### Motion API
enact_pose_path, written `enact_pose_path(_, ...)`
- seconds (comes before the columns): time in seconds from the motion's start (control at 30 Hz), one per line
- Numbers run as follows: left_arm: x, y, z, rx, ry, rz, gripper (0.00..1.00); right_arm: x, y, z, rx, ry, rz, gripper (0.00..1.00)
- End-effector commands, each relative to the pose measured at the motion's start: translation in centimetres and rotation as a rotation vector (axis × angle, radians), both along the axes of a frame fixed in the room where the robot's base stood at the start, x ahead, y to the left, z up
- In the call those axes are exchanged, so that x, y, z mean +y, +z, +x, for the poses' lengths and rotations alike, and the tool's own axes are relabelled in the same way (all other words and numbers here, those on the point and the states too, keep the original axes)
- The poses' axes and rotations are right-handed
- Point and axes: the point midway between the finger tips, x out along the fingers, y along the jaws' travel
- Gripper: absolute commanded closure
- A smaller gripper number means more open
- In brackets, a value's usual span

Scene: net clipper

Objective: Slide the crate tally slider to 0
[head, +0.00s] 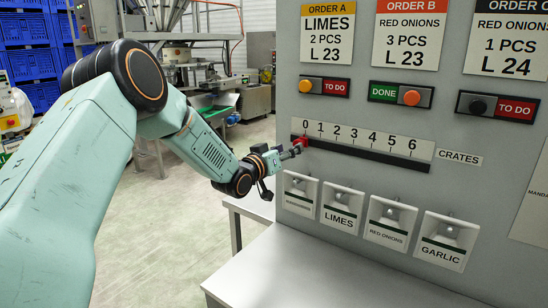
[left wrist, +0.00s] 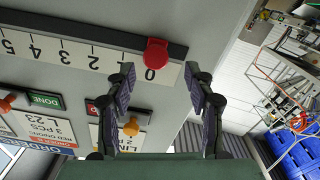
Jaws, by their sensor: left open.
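The crate tally slider (head: 360,153) is a dark horizontal track under a white scale numbered 0 to 6 on the grey panel, with a CRATES label at its right. Its red knob (head: 303,141) stands at the left end, by the 0. The left wrist view shows the red knob (left wrist: 156,54) at the 0 mark, with the scale upside down. My left gripper (head: 297,151) is at the knob's left in the head view. In the left wrist view its open fingers (left wrist: 160,72) lie either side of the 0, with the knob just beyond the tips. Contact cannot be told.
Order cards (head: 327,32) and status switches (head: 325,86) are above the slider; the middle one reads DONE. Labelled dispensers (head: 342,207) are below it. A pale bench (head: 300,275) stands under the panel. Blue crates (head: 30,60) and machinery are behind at left.

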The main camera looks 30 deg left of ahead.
Motion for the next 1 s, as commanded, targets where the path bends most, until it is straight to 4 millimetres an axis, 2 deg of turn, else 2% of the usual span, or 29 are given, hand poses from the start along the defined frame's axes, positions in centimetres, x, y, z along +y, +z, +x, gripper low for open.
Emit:
enact_pose_path(0.2,0.1,0.1,-3.5,-0.001,0.001,-0.008,0.46,0.0,0.0,0.0,0.0,0.0,0.0,0.6)
enact_pose_path(0.4,0.3,0.1,-5.8,-0.001,0.002,-0.004,0.46,0.0,0.0,0.0,0.0,0.0,0.0,0.6)
enact_pose_path(0.6,0.2,0.1,-6.6,-0.002,0.0,-0.002,0.46,0.0,0.0,0.0,0.0,0.0,0.0,0.6)
enact_pose_path(1.0,0.2,0.1,-6.6,-0.002,0.0,-0.001,0.46,0.0,0.0,0.0,0.0,0.0,0.0,0.6)
